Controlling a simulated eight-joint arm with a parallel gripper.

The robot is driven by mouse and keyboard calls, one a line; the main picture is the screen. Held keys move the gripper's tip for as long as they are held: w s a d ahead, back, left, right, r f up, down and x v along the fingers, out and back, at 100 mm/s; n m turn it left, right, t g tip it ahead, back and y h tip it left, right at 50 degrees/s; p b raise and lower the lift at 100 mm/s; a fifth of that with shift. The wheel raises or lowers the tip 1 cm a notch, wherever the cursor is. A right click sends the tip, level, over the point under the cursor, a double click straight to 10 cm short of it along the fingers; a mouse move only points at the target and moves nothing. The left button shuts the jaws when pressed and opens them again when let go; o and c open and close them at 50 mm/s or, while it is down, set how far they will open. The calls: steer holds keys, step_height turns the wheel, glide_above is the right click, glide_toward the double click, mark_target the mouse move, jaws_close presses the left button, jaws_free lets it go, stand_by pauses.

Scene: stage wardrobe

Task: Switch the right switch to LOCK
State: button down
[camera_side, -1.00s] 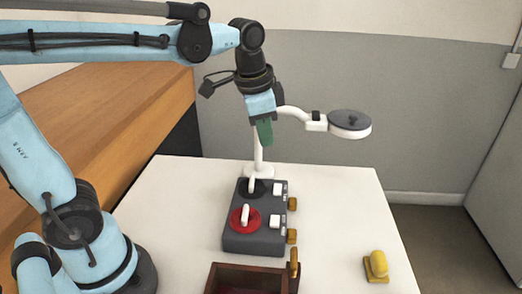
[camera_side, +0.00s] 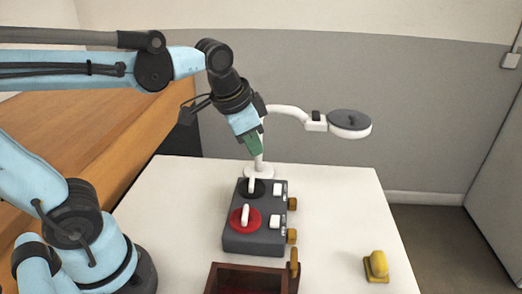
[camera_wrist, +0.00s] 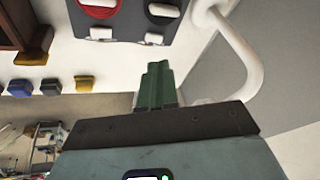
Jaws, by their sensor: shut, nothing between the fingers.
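A dark grey switch box (camera_side: 255,241) stands on the white table. It carries two rotary switches with white handles, a black one (camera_side: 257,188) at the far end and a red one (camera_side: 240,226) at the near end. In the wrist view the black switch (camera_wrist: 166,17) is right of the red switch (camera_wrist: 98,10). Both are partly cut off at the top there. White labels lie beside each switch; their lettering is unreadable. My gripper (camera_side: 255,150), with green fingers, is shut and empty, tilted above the far end of the box, touching nothing.
A white-armed magnifier lamp (camera_side: 349,123) stands behind the box, its post close to my gripper. A brown wooden tray (camera_side: 213,279) is in front of the box. A yellow object (camera_side: 376,266) lies at the right. The table right of the box is mostly clear.

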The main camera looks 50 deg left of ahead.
mark_target(278, 185)
steer(key=w+d+r+m+g+y, duration=0.1)
steer(key=w+d+r+m+g, duration=0.15)
steer(key=w+m, duration=0.25)
steer(key=shift+g, duration=0.35)
steer(key=f, duration=0.4)
steer(key=w+a+f, duration=0.1)
steer(key=f, duration=0.4)
steer(key=a+f, duration=0.1)
steer(key=f, duration=0.4)
steer(key=shift+w, duration=0.35)
